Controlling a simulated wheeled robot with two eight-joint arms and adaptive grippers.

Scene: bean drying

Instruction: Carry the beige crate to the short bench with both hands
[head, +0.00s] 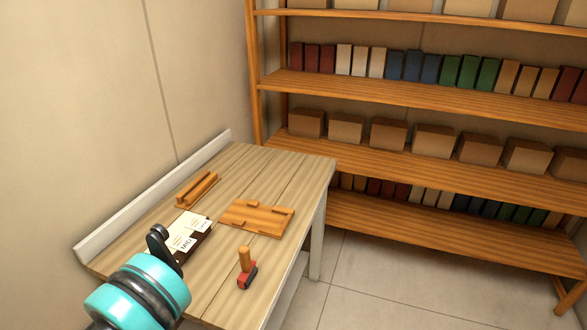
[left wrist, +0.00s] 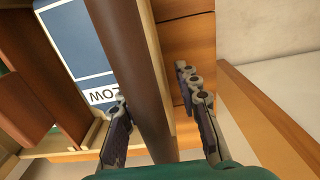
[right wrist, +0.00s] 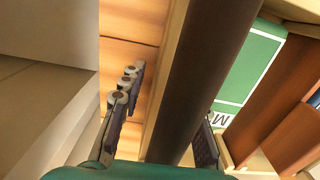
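The beige crate is not recognisable in the head view. In the left wrist view my left gripper (left wrist: 152,92) has its fingers spread either side of a dark brown bar (left wrist: 130,60), with gaps showing beside it. In the right wrist view my right gripper (right wrist: 168,100) is likewise spread, with a similar dark bar (right wrist: 205,70) between its fingers. I cannot tell whether these bars belong to the crate. A blue panel (left wrist: 78,42) lies beside the left bar and a green panel (right wrist: 248,65) beside the right one.
A wooden table (head: 280,165) holds a slatted board (head: 257,217), a small wooden rack (head: 197,188), a labelled card (head: 185,236) and a red-based stamp (head: 247,268). Shelves (head: 420,170) with boxes and coloured books stand behind. Tiled floor (head: 400,275) is clear on the right.

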